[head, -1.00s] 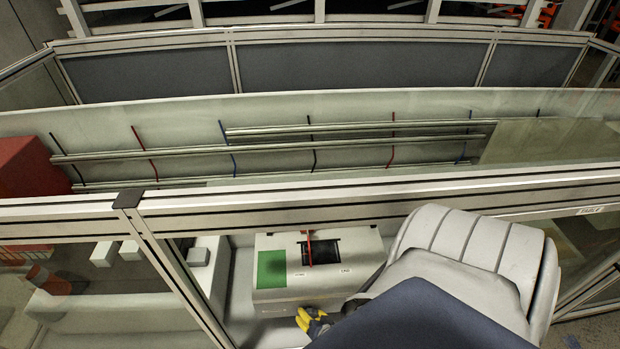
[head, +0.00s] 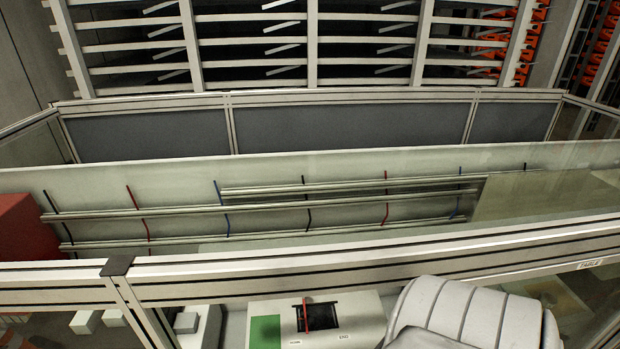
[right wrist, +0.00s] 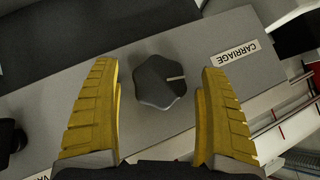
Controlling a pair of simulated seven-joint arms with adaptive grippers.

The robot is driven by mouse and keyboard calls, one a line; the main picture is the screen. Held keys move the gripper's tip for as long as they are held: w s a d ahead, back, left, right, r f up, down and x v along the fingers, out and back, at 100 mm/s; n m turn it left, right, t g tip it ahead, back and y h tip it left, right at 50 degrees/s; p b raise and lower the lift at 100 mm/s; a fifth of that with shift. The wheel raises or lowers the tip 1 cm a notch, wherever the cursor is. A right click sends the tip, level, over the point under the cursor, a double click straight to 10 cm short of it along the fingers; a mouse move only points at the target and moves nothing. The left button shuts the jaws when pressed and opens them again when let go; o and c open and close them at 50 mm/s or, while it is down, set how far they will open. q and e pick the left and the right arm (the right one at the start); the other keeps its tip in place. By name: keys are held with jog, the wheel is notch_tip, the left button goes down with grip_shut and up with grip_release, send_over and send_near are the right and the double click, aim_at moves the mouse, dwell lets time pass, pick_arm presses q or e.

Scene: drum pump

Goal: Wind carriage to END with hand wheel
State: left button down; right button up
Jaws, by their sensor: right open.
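A dark lobed hand wheel (right wrist: 160,82) with a pale line on its top sits on a grey panel, beside a label reading CARRIAGE (right wrist: 234,53). My right gripper (right wrist: 160,85) is open, its yellow ridged fingers on either side of the wheel with a gap to each. I cannot tell how high above the wheel they are. In the head view a pale box (head: 355,310) has a green patch (head: 265,332), a dark window (head: 322,316) with a red pointer (head: 305,312) near its left side, and a small END label (head: 343,337). My left gripper is not in view.
A red block (head: 20,225) stands at the far left. Another dark knob (right wrist: 8,140) shows at the left of the wrist view.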

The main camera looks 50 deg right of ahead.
jog(key=v, duration=1.2)
jog(key=shift+w+a, duration=0.1)
jog(key=shift+w, duration=0.05)
